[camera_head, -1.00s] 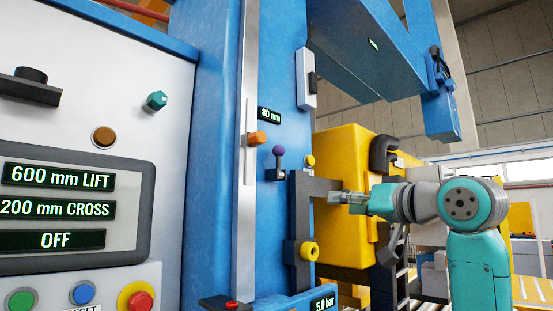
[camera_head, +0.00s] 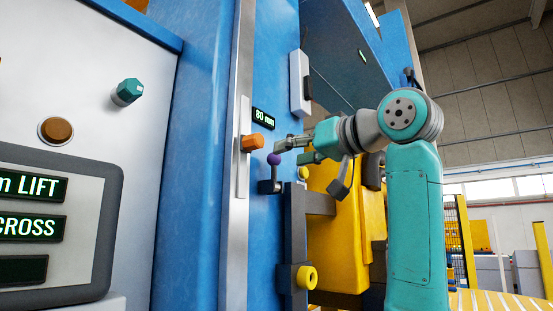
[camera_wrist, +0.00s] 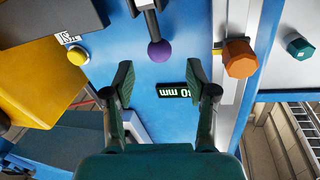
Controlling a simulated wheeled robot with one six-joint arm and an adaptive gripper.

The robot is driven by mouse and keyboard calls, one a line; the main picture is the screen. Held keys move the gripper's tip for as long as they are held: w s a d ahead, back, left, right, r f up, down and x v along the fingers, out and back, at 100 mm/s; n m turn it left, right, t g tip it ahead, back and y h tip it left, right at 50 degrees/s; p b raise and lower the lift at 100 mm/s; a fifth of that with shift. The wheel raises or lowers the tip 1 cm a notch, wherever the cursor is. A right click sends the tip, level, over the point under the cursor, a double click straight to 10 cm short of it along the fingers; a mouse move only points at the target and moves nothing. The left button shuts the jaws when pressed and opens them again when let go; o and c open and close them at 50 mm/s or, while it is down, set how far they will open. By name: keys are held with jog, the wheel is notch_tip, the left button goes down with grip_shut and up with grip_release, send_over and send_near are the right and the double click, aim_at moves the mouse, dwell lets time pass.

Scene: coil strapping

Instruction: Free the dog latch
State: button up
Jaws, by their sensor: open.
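A small lever with a purple ball knob (camera_head: 274,159) stands up from a dark block (camera_head: 268,186) on the blue column. No label marks it as the dog latch, so I cannot tell for certain that it is. My gripper (camera_head: 286,146) is open just right of and slightly above the knob in the head view. In the wrist view the purple knob (camera_wrist: 160,50) lies beyond the open fingertips (camera_wrist: 160,82), roughly centred between them. The fingers look empty. I cannot tell whether they touch the knob.
An orange knob (camera_head: 257,143) on a metal rail is close left of the lever, with an 80 mm display (camera_head: 263,119) above. A small yellow button (camera_head: 303,173) is to the right. A dark bracket (camera_head: 294,235) with a yellow knob (camera_head: 306,277) is below.

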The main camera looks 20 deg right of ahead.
aim_at(279, 157)
jog(key=shift+x, duration=2.6)
grip_shut()
